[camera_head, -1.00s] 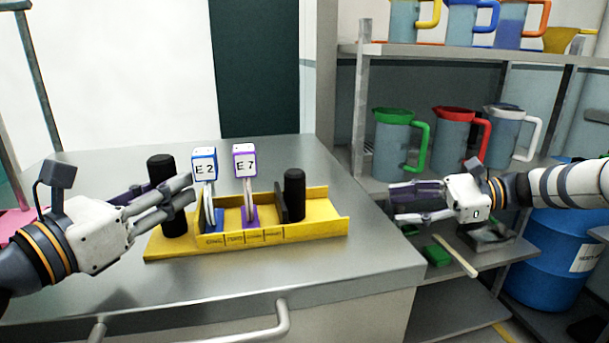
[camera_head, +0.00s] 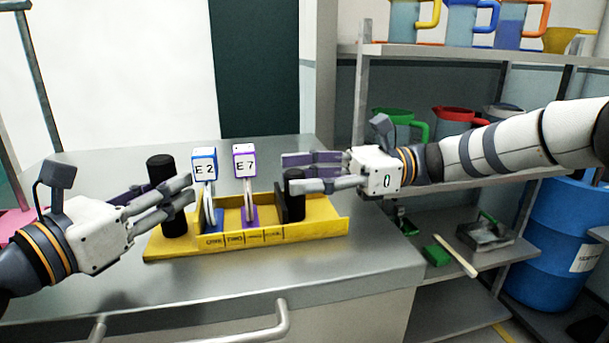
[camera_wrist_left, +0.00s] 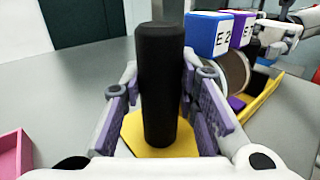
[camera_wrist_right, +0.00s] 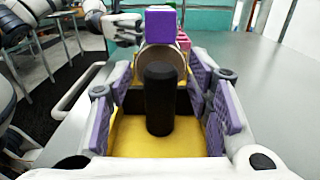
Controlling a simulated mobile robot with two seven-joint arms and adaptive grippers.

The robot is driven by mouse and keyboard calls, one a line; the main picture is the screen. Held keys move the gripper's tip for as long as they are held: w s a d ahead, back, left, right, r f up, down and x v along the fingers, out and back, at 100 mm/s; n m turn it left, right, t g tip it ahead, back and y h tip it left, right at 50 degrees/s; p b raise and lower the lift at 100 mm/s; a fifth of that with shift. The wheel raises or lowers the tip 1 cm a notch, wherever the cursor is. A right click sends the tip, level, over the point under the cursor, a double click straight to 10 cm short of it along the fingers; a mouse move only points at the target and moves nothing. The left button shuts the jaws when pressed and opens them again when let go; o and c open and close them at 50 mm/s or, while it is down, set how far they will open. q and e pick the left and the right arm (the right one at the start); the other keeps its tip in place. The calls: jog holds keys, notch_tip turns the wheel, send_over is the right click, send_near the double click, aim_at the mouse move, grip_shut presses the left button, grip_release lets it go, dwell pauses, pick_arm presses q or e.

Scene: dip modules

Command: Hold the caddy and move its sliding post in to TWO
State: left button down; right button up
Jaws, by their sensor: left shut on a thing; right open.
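The yellow caddy (camera_head: 335,226) sits on the metal bench. Its fixed black post (camera_head: 174,227) stands upright at the left end, and my left gripper (camera_head: 165,192) is shut on it; the left wrist view shows this post (camera_wrist_left: 160,90) between the pads. The sliding black post (camera_head: 294,208) with a dark plate is near the right end. My right gripper (camera_head: 305,172) is open, its fingers on either side of the sliding post (camera_wrist_right: 160,100), with gaps visible in the right wrist view. The caddy's front has several printed labels; the left ones look like ONE and TWO.
A blue E2 module (camera_head: 204,165) and a purple E7 module (camera_head: 245,160) stand upright in the caddy, left of the sliding post. Shelves with several jugs (camera_head: 455,117) and a blue barrel (camera_head: 545,255) are at right. The bench (camera_head: 350,270) is clear in front.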

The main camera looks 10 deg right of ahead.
grip_shut()
jog(key=shift+a, duration=1.3)
grip_release()
